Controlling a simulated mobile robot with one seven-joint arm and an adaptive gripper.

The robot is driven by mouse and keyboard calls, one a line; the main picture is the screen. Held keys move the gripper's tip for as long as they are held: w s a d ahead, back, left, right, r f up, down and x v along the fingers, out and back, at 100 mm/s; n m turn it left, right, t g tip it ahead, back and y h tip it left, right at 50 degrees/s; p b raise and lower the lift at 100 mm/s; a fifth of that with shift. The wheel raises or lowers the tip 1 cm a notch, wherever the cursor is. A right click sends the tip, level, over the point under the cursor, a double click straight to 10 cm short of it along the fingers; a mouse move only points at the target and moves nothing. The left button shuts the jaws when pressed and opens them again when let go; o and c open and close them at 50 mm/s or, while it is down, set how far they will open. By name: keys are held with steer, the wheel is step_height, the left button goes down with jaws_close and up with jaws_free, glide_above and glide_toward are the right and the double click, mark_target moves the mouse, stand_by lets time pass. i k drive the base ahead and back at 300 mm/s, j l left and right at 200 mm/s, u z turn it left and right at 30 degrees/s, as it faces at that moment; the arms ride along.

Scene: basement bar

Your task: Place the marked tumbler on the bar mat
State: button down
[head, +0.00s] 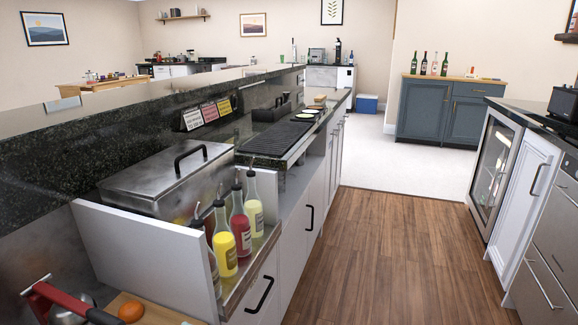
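A black ribbed mat (277,139), which looks like the bar mat, lies on the dark counter past the bottle rail. Its surface looks bare. I cannot make out a marked tumbler in this view; one may be hidden or too small to tell. My gripper is not in view.
A lidded steel bin (165,180) and several pourer bottles (227,245) stand in front of the mat. A black caddy (270,112) and small round coasters (305,116) are near it. A red-handled tool (62,300) and an orange (131,311) are at lower left. The wooden floor (390,260) is clear.

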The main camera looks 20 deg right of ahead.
mark_target(285, 130)
steer(key=i+l+z, duration=0.25)
steer(key=i+l, duration=0.15)
steer(key=i+l+z, duration=0.2)
steer(key=i+l, duration=0.15)
steer(key=i+l+z, duration=0.25)
steer(key=i, duration=0.3)
